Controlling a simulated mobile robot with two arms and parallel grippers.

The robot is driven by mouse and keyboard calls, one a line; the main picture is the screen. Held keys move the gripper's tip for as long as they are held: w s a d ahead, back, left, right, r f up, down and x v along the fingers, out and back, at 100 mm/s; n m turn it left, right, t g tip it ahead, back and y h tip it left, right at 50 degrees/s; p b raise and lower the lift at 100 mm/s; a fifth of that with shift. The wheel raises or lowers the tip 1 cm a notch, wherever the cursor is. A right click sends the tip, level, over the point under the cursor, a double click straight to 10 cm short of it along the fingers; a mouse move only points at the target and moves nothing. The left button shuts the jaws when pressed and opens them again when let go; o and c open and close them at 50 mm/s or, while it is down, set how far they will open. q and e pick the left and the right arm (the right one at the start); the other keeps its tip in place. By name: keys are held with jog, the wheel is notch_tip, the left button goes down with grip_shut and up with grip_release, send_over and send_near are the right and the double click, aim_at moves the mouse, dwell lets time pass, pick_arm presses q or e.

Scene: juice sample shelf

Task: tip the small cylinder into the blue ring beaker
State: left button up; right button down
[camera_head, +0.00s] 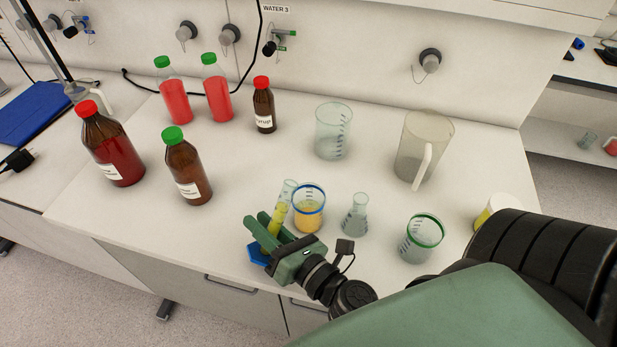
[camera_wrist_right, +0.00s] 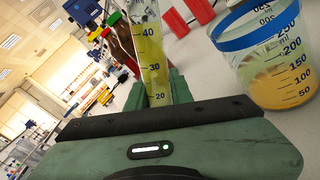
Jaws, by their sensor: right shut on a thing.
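The small cylinder (camera_head: 279,214) is clear, with yellow liquid and a blue foot (camera_head: 258,254). My right gripper (camera_head: 262,226) is shut on it near the table's front edge. The cylinder leans, its top to the right toward the blue ring beaker (camera_head: 309,208). I cannot tell whether its foot is clear of the table. The beaker stands upright just right of it, with orange liquid low inside. The right wrist view shows the cylinder (camera_wrist_right: 150,50) between the fingers, with liquid up to about the 40 mark, and the beaker (camera_wrist_right: 268,60) at right. My left gripper is not in view.
A conical flask (camera_head: 355,217) and a green-ringed beaker (camera_head: 420,240) stand right of the blue ring beaker. A larger beaker (camera_head: 333,130) and a jug (camera_head: 422,150) stand behind. Several bottles, one a brown bottle (camera_head: 187,168), stand at left. The table's middle is clear.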

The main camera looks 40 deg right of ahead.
jog(key=shift+f+n+b, duration=0.35)
jog(key=shift+n+b, duration=0.2)
jog(key=shift+n, duration=0.35)
jog(key=shift+r+n, duration=0.1)
jog(key=shift+n, duration=0.7)
jog(key=shift+d+f+n+b, duration=0.1)
jog(key=shift+f+n+b, duration=0.3)
jog(key=shift+n+b, duration=0.4)
jog(key=shift+r+n, duration=0.1)
jog(key=shift+n, duration=0.6)
jog(key=shift+d+r+p, duration=0.1)
jog(key=shift+p, duration=0.2)
jog(key=shift+r, duration=0.2)
jog(key=a+r+p, duration=0.2)
jog(key=shift+s+a, duration=0.3)
jog(key=shift+a, duration=0.05)
jog(key=shift+s+a+r+p, duration=0.15)
jog(key=shift+a+r+p, duration=0.2)
jog(key=shift+a, duration=0.25)
